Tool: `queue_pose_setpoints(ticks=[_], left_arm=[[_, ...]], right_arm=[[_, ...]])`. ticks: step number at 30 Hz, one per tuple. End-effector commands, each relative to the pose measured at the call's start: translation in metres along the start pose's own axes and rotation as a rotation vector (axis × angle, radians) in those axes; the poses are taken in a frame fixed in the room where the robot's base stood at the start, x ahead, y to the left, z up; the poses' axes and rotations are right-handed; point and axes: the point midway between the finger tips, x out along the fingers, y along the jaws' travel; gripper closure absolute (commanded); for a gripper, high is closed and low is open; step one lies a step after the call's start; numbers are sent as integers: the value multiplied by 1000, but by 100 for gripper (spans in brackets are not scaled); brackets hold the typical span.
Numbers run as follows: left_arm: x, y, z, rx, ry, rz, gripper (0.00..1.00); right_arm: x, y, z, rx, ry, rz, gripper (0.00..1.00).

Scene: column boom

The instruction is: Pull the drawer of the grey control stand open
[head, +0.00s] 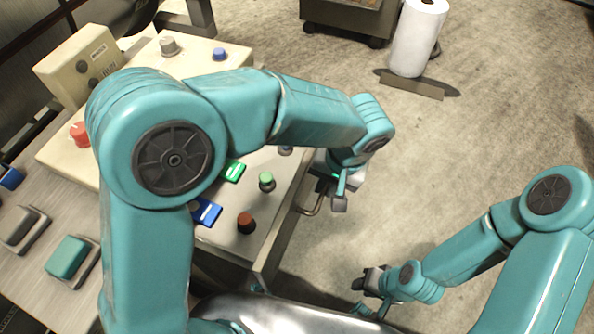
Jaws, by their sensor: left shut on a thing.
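The grey control stand (279,236) has a cream top with knobs and buttons and stands left of centre. A bent metal drawer handle (311,209) sticks out from its right-hand side. My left gripper (331,195) reaches over the stand and is shut on the handle; its fingers hide part of it. The drawer front is mostly hidden by the stand's top and my gripper, so I cannot tell how far out it is. My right gripper (361,297) hangs low over the floor, apart from the stand, with its fingers apart and nothing seen between them.
The stand's top carries a green knob (267,181), a brown knob (246,222) and a red button (80,133). A grey bench (30,268) with switches lies at the left. A white roll (417,38) and a dark wheeled cart (350,20) stand behind. The floor at right is clear.

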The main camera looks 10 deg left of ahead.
Motion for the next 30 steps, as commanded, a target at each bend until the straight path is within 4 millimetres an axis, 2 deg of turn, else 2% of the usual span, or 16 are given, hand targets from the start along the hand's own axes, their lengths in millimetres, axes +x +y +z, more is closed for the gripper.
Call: queue_pose_setpoints(ticks=[3, 9, 24, 25, 27, 30], left_arm=[[-8, 18, -4, 2, 17, 4, 100], [-11, 36, -4, -1, 18, 5, 100], [-13, 42, -5, -2, 19, 7, 100], [-13, 42, -5, -2, 19, 7, 81], [-13, 41, -4, -2, 18, 6, 62], [-11, 42, -3, -2, 13, 4, 62]], right_arm=[[-3, -1, 0, 0, 0, 0, 71], [-5, -2, 0, 0, 0, 0, 71], [-5, -2, 0, 0, 0, 0, 71], [-5, -2, 0, 0, 0, 0, 71], [-5, -2, 0, 0, 0, 0, 71], [-5, -2, 0, 0, 0, 0, 71]])
